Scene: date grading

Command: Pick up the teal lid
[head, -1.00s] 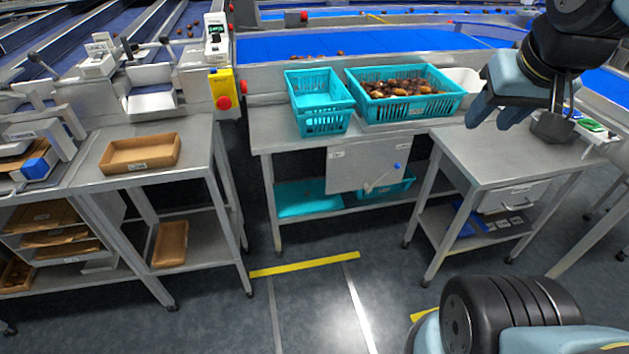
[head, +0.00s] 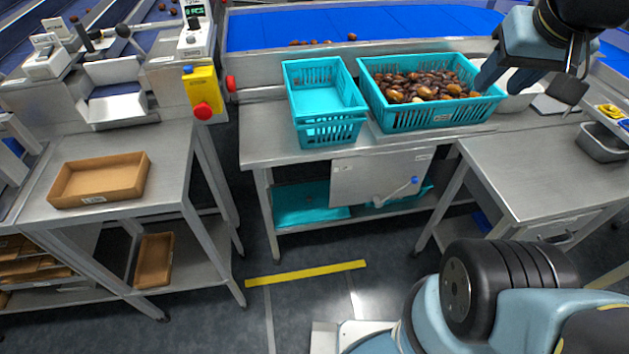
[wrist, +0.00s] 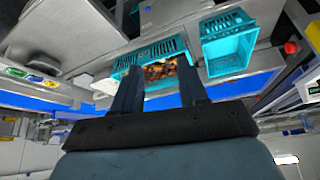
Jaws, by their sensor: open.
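A flat teal piece, which looks like the teal lid (head: 308,204), lies on the lower shelf of the middle steel table. The tabletop and a grey panel partly hide it. My gripper (head: 494,76) is raised at the upper right of the head view, above and well away from that shelf. In the wrist view my gripper (wrist: 159,72) has its two fingers apart with nothing held between them. The lid cannot be made out in the wrist view.
Empty teal crates (head: 327,131) and a teal crate of dates (head: 436,116) stand on the middle table. A grey panel (head: 352,179) with a blue-tipped handle hangs in front of the shelf. A side table (head: 535,165) stands right. Floor in front is mostly clear.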

